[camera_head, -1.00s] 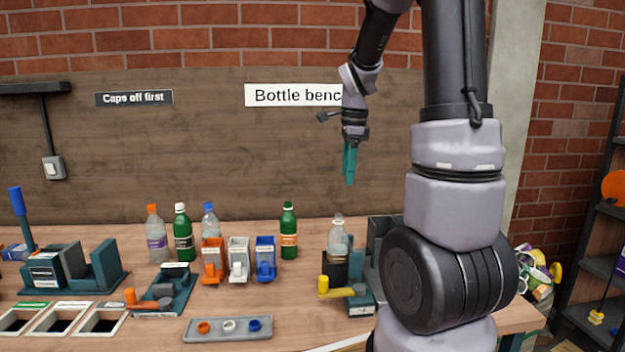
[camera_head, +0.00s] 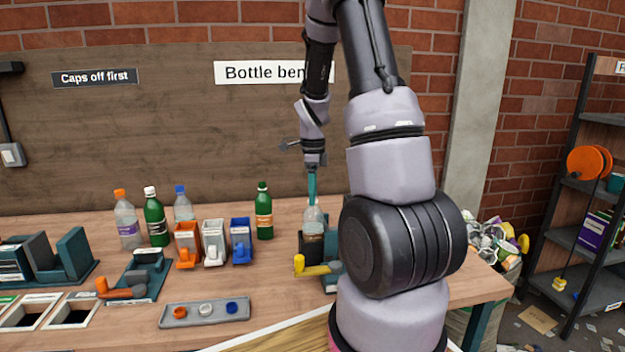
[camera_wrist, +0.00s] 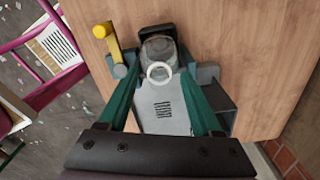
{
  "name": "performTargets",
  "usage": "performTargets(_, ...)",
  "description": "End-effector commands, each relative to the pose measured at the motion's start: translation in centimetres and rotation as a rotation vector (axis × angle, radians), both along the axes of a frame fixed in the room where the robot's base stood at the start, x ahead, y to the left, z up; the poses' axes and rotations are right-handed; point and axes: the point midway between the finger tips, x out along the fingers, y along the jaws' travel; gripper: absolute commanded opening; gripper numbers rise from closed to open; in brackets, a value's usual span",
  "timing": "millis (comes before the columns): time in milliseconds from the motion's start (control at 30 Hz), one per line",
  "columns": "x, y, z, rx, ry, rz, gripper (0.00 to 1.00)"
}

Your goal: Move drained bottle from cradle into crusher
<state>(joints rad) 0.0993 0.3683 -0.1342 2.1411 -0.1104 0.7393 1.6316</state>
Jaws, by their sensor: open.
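A clear, capless bottle (camera_head: 313,218) stands upright in a dark cradle (camera_head: 312,250) with a yellow lever, at the right of the bench. In the wrist view the bottle (camera_wrist: 158,55) shows from above, its pale round mouth facing the camera. My gripper (camera_head: 312,190) points down just above the bottle, its teal fingers open. In the wrist view the open fingers (camera_wrist: 160,95) stand either side of the bottle's mouth. I cannot tell whether they touch it. The crusher is not clearly identifiable; my arm hides part of that side.
Several capped bottles stand behind orange, white and blue dispensers (camera_head: 213,243). A grey tray (camera_head: 204,311) with three caps lies in front. The yellow lever (camera_head: 312,268) juts left of the cradle. A bag of cans (camera_head: 492,245) stands beyond the bench's right end.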

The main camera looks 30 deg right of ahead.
Motion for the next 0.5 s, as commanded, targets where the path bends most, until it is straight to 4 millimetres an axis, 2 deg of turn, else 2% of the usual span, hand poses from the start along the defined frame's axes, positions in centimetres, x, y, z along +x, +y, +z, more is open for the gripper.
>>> performTargets(133,-0.04,0.01,-0.86,0.001,0.001,0.000,0.66)
performTargets(400,-0.03,0.02,-0.95,0.000,0.000,0.001,0.66)
performTargets(467,-0.03,0.02,-0.95,0.000,0.000,0.001,0.47)
performTargets(500,-0.03,0.02,-0.95,0.000,0.000,0.001,0.32)
